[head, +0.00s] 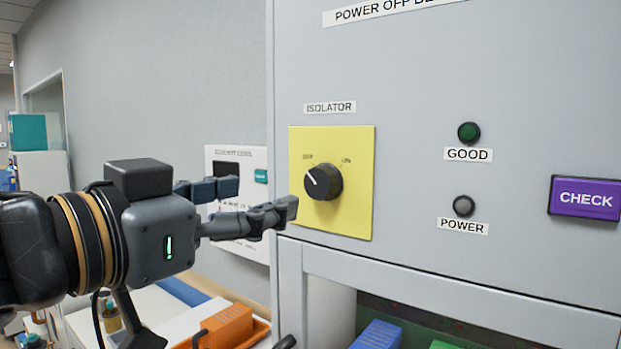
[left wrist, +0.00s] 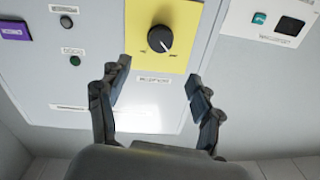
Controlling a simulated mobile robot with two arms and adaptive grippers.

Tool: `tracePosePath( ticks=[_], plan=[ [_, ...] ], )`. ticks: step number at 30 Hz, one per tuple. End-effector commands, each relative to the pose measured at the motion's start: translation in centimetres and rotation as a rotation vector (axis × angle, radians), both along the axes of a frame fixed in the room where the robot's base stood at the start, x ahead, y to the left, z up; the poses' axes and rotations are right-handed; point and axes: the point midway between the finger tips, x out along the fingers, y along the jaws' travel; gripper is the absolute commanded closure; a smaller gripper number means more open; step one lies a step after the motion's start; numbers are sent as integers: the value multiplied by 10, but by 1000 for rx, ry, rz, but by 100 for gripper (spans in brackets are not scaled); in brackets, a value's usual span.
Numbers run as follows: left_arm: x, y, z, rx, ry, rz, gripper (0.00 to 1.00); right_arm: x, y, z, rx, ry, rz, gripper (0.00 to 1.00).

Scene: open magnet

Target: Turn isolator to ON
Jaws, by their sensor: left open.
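The isolator is a round black knob (head: 323,182) on a yellow plate (head: 350,215) on the grey cabinet. Its white mark points up and left, toward the OFF label; ON is at upper right. My left gripper (head: 262,197) is open and empty, left of the knob and apart from it. In the left wrist view the scene is upside down: the knob (left wrist: 160,39) lies beyond the two spread fingers (left wrist: 158,75), roughly centred between them. My right gripper is not in view.
The cabinet carries a dark green GOOD lamp (head: 469,132), a grey POWER lamp (head: 463,206) and a purple CHECK button (head: 584,197). A white wall panel (head: 250,160) is behind my left gripper. Below are an orange container (head: 227,328) and a blue item (head: 378,336).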

Motion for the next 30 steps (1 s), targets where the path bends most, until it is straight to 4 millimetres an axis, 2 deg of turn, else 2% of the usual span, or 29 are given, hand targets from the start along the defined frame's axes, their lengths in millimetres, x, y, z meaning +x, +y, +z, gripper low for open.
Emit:
tracePosePath(
  ticks=[9, 15, 21, 30],
  plan=[
    [58, -38, 3, 2, 3, 0, 35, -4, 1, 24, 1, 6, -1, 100],
    [86, -55, 3, 0, 2, -1, 35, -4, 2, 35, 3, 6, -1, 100],
    [99, -63, 1, 1, -1, 0, 35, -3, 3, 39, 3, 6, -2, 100],
    [100, -64, 0, 0, -1, 0, 35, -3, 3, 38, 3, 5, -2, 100]
  ],
)
